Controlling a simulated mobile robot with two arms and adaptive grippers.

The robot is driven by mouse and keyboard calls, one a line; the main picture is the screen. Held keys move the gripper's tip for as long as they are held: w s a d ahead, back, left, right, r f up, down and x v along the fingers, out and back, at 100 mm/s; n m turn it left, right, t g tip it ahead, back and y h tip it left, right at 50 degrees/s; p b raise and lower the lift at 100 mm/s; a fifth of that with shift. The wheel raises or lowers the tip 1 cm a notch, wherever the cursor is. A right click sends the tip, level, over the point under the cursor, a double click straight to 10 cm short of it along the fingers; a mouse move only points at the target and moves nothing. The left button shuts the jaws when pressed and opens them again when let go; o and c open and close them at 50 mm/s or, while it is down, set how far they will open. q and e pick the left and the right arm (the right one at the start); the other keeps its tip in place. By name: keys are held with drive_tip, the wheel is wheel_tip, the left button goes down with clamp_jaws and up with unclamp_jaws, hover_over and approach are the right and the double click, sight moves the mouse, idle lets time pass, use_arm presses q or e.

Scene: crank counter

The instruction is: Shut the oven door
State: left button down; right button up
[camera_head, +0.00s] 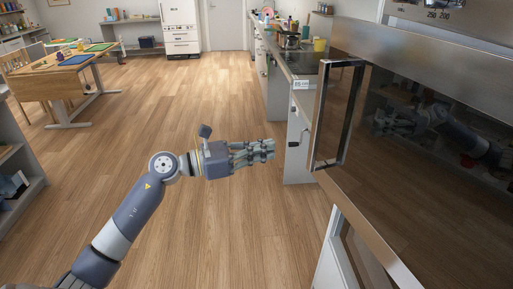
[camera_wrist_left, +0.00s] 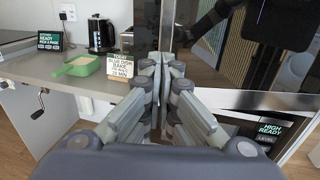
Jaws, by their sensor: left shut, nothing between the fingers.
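The oven door (camera_head: 440,125) fills the right side of the head view, a dark glass panel in a metal frame. Its long upright handle (camera_head: 335,115) is on its left edge. The glass mirrors my arm. How far the door stands open is hard to tell. My left gripper (camera_head: 273,149) is shut and empty, left of the handle and apart from it in the head view. In the left wrist view its fingertips (camera_wrist_left: 160,62) point toward the handle (camera_wrist_left: 166,22) and door edge; contact cannot be made out. My right gripper is not in view.
A crank (camera_head: 301,139) sticks out from the counter's side near my gripper. The wooden floor (camera_head: 230,220) is clear. A table (camera_head: 60,78) stands far left.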

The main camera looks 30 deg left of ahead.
sight(310, 142)
use_arm(q)
drive_tip(key=shift+p+x, duration=1.85)
drive_tip(key=shift+x, duration=3.25)
